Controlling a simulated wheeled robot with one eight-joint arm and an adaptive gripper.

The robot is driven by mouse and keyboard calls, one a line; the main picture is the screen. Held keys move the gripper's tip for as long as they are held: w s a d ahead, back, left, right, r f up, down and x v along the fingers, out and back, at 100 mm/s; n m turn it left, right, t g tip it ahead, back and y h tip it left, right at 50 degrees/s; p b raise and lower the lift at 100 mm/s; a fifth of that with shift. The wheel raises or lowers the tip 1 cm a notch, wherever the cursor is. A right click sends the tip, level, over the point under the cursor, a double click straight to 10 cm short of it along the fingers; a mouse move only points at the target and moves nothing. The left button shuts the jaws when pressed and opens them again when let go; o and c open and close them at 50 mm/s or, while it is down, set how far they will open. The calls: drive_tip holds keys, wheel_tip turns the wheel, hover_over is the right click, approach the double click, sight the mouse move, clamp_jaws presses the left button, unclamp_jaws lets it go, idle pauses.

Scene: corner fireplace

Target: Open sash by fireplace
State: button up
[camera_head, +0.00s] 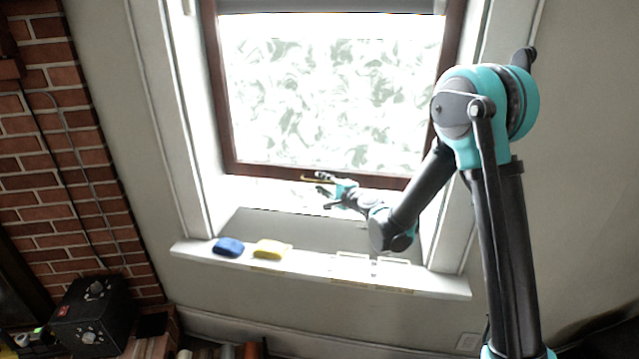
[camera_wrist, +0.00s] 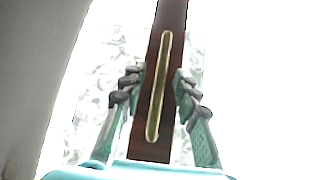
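The window sash (camera_head: 340,177) has a brown wooden frame around bright patterned glass; its bottom rail runs just above the sill recess. A brass handle (camera_head: 316,179) lies along the bottom rail, and it shows lengthwise in the wrist view (camera_wrist: 158,90). My gripper (camera_head: 322,187) is at the bottom rail by the handle. In the wrist view, the fingers (camera_wrist: 158,84) are spread apart, one on each side of the rail and handle. I see gaps between the fingers and the handle. Whether a finger touches the rail is unclear.
A blue item (camera_head: 228,247) and a yellow item (camera_head: 270,249) lie on the left of the white sill (camera_head: 320,276). White frames lie on its right part. A brick fireplace wall (camera_head: 60,150) and a black box (camera_head: 92,318) stand at left.

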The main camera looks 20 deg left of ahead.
drive_tip(key=shift+w+a+f, duration=0.1)
drive_tip(key=shift+w+a, duration=0.3)
drive_tip(key=shift+a, duration=0.2)
drive_tip(key=shift+c, duration=0.5)
clamp_jaws()
